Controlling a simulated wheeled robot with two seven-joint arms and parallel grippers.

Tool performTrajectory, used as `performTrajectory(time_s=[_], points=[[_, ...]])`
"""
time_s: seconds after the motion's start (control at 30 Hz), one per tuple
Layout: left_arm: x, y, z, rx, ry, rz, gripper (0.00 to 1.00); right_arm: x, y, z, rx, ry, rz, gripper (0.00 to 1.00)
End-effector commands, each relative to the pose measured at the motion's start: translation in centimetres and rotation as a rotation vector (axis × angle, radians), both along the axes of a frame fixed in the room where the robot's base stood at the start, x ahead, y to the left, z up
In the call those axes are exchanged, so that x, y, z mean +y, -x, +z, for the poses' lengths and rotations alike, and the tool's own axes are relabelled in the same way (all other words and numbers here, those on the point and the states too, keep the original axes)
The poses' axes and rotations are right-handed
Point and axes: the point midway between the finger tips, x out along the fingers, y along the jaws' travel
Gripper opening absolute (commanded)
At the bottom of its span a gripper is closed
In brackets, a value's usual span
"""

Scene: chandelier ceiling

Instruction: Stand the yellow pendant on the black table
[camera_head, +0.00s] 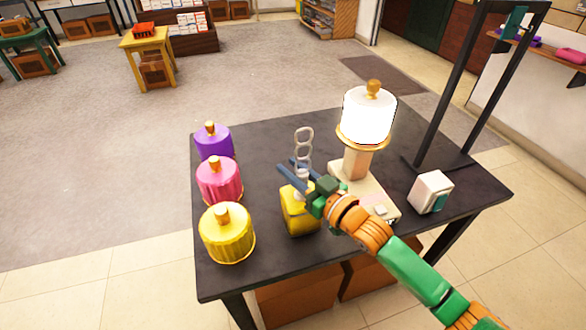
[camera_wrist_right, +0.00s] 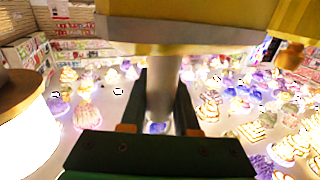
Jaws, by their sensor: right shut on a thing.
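The yellow pendant (camera_head: 298,212) has a boxy yellow shade, a pale neck and a pale chain standing up above it. It is upright over the middle of the black table (camera_head: 270,280); I cannot tell whether its base touches the top. My right gripper (camera_head: 303,178) is shut on its neck, just above the shade. In the right wrist view the grey neck (camera_wrist_right: 162,95) runs between the fingers, and the yellow shade (camera_wrist_right: 190,20) fills the top. My left gripper is not in view.
Purple (camera_head: 214,142), pink (camera_head: 219,180) and yellow (camera_head: 227,236) shades stand along the table's left side. A lit white lamp (camera_head: 368,115) stands right behind my gripper. A white box (camera_head: 430,192) and a black frame (camera_head: 437,95) are at the right.

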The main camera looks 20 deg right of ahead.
Motion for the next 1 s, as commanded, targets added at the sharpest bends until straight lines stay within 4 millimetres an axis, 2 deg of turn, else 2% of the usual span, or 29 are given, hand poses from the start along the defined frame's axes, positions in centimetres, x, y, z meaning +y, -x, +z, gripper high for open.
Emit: performTrajectory(time_s=[0.13,0.17,0.2,0.27,0.63,1.0], points=[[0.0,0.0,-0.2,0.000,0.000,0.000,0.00,0.0,0.0,-0.2,-0.003,-0.001,0.000,0.00],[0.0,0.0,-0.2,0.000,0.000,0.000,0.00,0.0,0.0,-0.2,0.000,0.000,0.000,0.35],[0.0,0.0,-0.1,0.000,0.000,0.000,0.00,0.0,0.0,-0.2,0.000,0.000,0.000,0.46],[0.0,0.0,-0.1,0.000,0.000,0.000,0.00,0.0,0.0,-0.2,0.000,0.000,0.000,0.60],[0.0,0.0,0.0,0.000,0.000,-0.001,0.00,-0.2,0.4,0.0,0.001,0.000,0.000,0.60],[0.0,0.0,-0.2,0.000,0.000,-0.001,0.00,-3.1,6.7,-0.2,0.005,0.000,-0.001,0.60]])
